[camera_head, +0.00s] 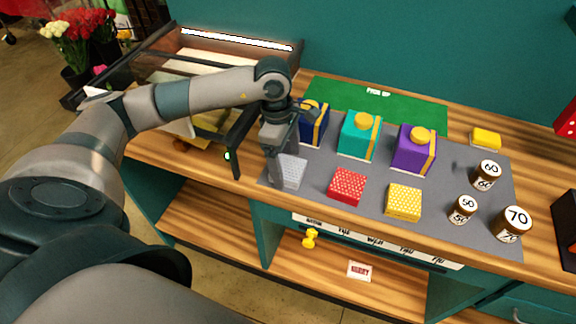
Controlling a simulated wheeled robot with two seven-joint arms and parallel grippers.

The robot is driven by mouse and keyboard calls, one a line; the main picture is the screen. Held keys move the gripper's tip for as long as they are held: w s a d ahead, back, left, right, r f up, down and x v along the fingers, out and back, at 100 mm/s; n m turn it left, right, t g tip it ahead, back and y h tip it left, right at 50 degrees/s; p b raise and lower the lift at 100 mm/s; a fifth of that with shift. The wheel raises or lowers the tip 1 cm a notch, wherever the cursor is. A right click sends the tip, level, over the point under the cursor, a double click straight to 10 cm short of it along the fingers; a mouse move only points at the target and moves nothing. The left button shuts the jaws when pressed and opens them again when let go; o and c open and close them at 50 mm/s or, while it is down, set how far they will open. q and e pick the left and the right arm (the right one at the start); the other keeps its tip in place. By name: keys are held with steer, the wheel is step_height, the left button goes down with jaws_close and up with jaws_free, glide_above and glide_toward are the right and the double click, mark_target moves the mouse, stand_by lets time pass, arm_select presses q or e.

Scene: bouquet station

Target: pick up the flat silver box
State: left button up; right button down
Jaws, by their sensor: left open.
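The flat silver box (293,171) lies at the left front of the grey mat (316,200). It is pale grey with a dotted pattern. My left gripper (279,179) points down at the box's left side and hides part of it. The gripper is open; I cannot tell whether a finger touches the box. My right gripper is not in view.
A red dotted box (346,187) and a yellow dotted box (404,202) lie to the right. Blue (315,124), teal (359,138) and purple (413,150) boxes stand behind. Numbered jars (512,224) stand at the right. The counter's front edge is close.

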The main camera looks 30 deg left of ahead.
mark_target(287, 166)
arm_select(q)
steer(key=shift+d+f, duration=0.1)
steer(key=shift+f, duration=0.3)
steer(key=c, duration=1.3)
steer(key=shift+o, duration=0.2)
steer(key=shift+w+r, duration=0.1)
steer(key=shift+r, duration=0.4)
step_height(287, 166, up, 4)
steer(key=shift+f+p, duration=0.15)
steer(key=shift+p, duration=0.65)
steer(key=s+d+r+p, duration=0.3)
steer(key=s+d+r, duration=0.3)
steer(key=s+d, duration=0.2)
steer(key=shift+d+r, duration=0.15)
steer(key=shift+d, duration=0.2)
